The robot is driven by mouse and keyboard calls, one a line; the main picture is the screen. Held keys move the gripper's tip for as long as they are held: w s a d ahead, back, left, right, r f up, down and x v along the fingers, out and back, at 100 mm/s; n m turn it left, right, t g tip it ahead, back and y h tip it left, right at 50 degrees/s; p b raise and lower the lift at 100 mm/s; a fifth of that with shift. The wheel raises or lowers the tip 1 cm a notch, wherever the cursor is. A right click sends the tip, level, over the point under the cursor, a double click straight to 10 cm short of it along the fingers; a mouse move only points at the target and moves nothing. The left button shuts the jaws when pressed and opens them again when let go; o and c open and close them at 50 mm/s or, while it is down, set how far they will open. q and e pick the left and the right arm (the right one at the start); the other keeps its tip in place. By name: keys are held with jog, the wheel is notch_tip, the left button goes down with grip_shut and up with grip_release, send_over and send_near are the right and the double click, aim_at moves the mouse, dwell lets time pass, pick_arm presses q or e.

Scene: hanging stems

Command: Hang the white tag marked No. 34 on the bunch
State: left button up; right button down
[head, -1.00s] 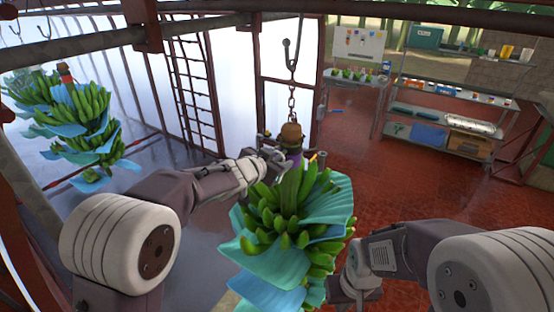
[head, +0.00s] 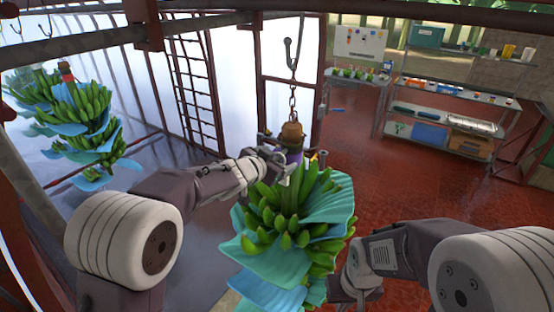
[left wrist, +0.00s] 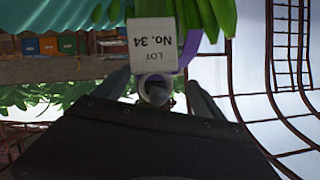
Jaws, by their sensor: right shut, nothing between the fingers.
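The white tag marked LOT No. 34 (left wrist: 160,40) shows upside down in the left wrist view, in front of a purple band (left wrist: 187,45). Its ringed end surrounds a round grey tip, and I cannot tell what that tip belongs to. The bunch (head: 290,225), green bananas with blue sheets, hangs from a chain in the head view. My left gripper (head: 278,163) is at the top of the bunch by its purple-banded stem (head: 294,155). Its fingers stand apart on either side of the tag's end. My right gripper (head: 345,292) is shut and empty beside the lower right of the bunch, partly hidden.
Another bunch (head: 75,115) hangs at the far left. A metal shelf rack (head: 445,118) and a small table (head: 352,80) stand at the back right. The red floor (head: 440,185) between is clear. A rail crosses overhead.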

pick_arm(q)
jog(key=shift+s+a+r, duration=0.2)
jog(key=shift+s, duration=0.15)
jog(key=v, duration=0.9)
jog(key=s+a+f+n+g+y, duration=0.2)
jog(key=s+a+f+n+y, duration=0.1)
jog(key=a+f, duration=0.45)
jog(key=s+a+f+n+g+y, duration=0.2)
jog(key=s+a+f+n+y, duration=0.15)
jog(key=a+f, duration=0.4)
jog(key=s+a+f+n+g, duration=0.1)
jog(key=s+f+g, duration=0.25)
jog(key=s, duration=0.45)
jog(key=s+a+f+n+g, duration=0.2)
jog(key=s+f, duration=0.3)
jog(key=s, duration=0.3)
notch_tip(320, 180, down, 26)
jog(key=s+d+g+b, duration=0.1)
jog(key=s+b, duration=0.1)
jog(key=b, duration=2.3)
